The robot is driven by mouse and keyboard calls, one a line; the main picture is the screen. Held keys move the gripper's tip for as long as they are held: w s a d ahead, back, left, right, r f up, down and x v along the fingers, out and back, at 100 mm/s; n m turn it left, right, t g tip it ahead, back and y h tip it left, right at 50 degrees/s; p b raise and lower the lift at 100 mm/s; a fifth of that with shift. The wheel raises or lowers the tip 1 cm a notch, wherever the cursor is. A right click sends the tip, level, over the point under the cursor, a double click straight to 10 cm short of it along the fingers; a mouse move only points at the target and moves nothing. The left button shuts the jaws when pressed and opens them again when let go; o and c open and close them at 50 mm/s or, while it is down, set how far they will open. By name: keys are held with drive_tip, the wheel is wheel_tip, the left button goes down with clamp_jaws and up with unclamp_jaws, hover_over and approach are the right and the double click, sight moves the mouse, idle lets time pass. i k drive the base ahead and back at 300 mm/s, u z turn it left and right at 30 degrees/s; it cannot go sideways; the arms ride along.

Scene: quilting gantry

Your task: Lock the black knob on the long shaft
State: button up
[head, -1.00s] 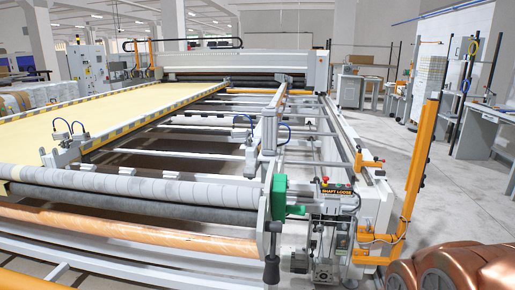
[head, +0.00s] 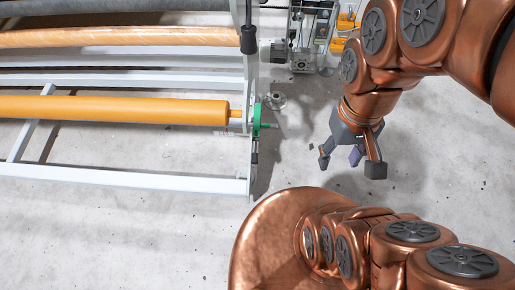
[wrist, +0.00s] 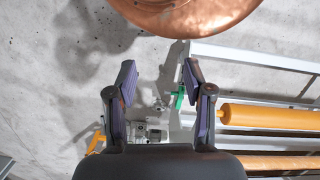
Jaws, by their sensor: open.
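A black knob (head: 248,40) hangs on a lever at the end of the frame, top middle of the head view. A long yellow-orange shaft (head: 115,109) lies lower, its thin right end at a green bracket (head: 259,118). A slim dark handle (head: 255,150) shows just below that bracket; I cannot tell which of the two handles belongs to the long shaft. My gripper (head: 349,165) is open and empty, right of the bracket and apart from it.
A wood-coloured roller (head: 120,38) and a grey roller (head: 110,6) run above the long shaft. A white frame rail (head: 120,178) runs below it. A motor unit (head: 303,55) stands at the top. Concrete floor between the frame end and my gripper is mostly clear, with a small metal disc (head: 275,101).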

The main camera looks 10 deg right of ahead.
sight(254, 160)
drive_tip(key=u, duration=0.4)
drive_tip(key=k, duration=0.8)
drive_tip(key=u, duration=0.65)
